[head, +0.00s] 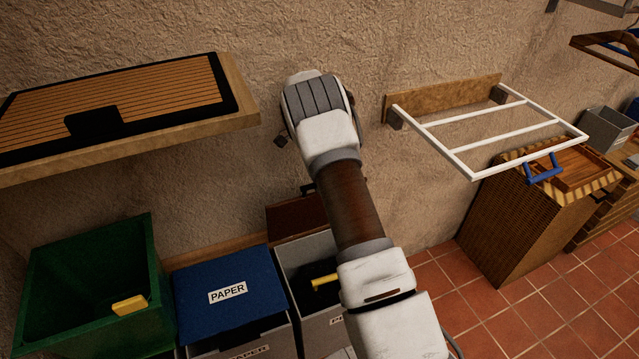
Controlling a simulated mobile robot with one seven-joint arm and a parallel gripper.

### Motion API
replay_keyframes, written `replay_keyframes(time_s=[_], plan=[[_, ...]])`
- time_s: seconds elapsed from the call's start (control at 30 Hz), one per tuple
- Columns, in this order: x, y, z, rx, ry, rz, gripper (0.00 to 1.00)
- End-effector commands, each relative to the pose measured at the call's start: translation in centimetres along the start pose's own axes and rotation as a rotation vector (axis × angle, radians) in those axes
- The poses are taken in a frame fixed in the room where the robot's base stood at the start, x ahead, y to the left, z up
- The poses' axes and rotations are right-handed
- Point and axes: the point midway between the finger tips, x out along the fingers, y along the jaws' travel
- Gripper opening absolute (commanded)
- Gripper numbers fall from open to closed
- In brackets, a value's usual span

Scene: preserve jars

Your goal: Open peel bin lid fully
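A grey bin (290,285) stands low in the middle of the head view, partly behind my arm. Only the first letter or so of its front label (336,321) shows. A brown lid (292,217) is raised at the back of this bin, near the wall, and the bin's mouth is uncovered. My arm crosses the lid's right part, so its full angle cannot be told. My gripper (307,187) is mostly hidden behind my arm; a small dark part shows near the lid's top edge. Contact and finger opening cannot be made out.
A wooden shelf (240,100) juts out above. A white wall rack (490,130) is at right, above tiled floor.

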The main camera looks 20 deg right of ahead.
Motion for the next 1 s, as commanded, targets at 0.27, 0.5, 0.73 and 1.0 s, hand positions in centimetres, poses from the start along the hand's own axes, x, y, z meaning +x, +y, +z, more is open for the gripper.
replay_keyframes(time_s=[0.27,0.5,0.73,1.0], plan=[[0.57,-0.27,0.12,-0.002,-0.002,0.004,0.00],[0.59,-0.22,0.10,-0.001,-0.002,0.006,0.34],[0.33,-0.16,0.01,0.000,0.000,0.004,0.49],[0.17,-0.11,-0.06,0.001,0.001,0.003,0.49]])
